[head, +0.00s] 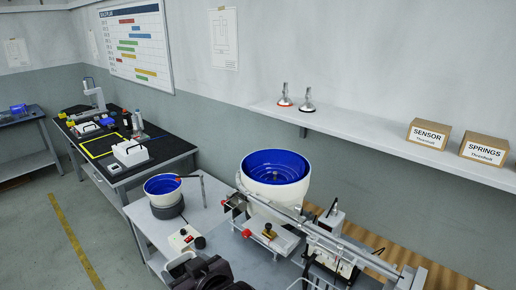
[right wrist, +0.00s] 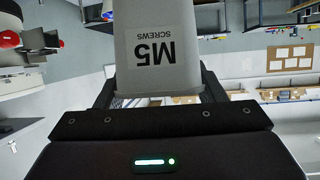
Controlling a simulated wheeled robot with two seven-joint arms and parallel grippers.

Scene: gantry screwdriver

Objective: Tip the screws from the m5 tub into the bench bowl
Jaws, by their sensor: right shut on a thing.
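In the right wrist view, the white m5 tub (right wrist: 158,75) sits between the fingers of my right gripper (right wrist: 158,95), its "M5 SCREWS" label upside down in that picture. The gripper is shut on the tub. In the head view my dark right gripper (head: 208,272) is at the bottom edge, with a pale rim of the tub (head: 179,262) beside it. The screws inside cannot be made out. A small white bowl with a blue inside (head: 162,184) stands on a dark base, beyond the gripper. A larger white and blue bowl (head: 275,175) stands to its right. My left gripper is not in view.
A metal rail (head: 290,215) runs from the large bowl toward the lower right. A small control box (head: 183,237) lies on the grey bench (head: 215,222) between the gripper and the small bowl. A thin arm (head: 203,188) stands beside the small bowl. A wall shelf (head: 365,133) runs behind.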

